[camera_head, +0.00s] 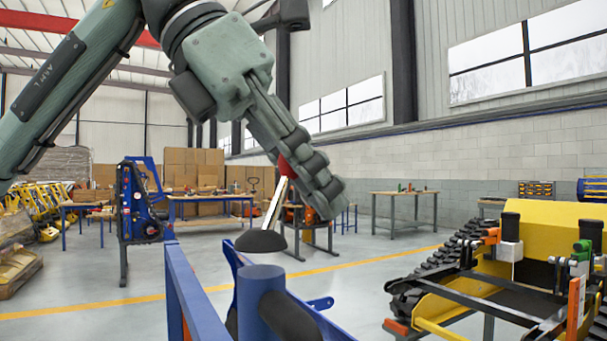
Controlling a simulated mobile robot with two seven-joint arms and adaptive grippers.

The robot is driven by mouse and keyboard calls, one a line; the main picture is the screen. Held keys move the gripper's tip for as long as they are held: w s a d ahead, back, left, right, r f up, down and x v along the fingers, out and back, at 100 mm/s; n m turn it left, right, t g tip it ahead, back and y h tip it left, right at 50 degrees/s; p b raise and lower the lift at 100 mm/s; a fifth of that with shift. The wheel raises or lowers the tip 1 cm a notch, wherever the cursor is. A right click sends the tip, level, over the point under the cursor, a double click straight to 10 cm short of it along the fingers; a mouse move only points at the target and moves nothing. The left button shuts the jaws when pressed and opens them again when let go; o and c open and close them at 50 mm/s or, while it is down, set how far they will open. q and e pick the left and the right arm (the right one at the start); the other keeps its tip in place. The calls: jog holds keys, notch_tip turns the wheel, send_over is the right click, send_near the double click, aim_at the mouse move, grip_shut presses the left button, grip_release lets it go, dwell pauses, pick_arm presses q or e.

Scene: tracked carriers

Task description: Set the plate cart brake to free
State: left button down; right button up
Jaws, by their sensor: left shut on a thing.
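A pale metal brake lever (275,204) with a red knob (285,167) rises from a black dome-shaped base (260,241) in the middle of the head view. It leans a little to the right toward its top. Below the base are a blue post (261,278) and a blue frame (188,300), which look like part of the plate cart. My left gripper (312,182) reaches down from the upper left and is shut on the red knob; its fingers hide part of the knob. My right gripper is not in view.
A yellow tracked carrier (555,222) with black tracks and bars stands at the right. A blue stand (140,200), workbenches (405,194) and stacked boxes (190,165) are farther back. Open grey floor with a yellow line (385,256) lies between.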

pick_arm(q)
jog(key=shift+w+d+f+g+y, duration=0.1)
jog(key=shift+d+f+g+y, duration=0.1)
jog(key=shift+f+g+y, duration=0.25)
jog(key=shift+r, duration=0.1)
jog(key=c, duration=1.3)
grip_release()
jog(key=v, duration=1.2)
jog(key=shift+d, duration=0.15)
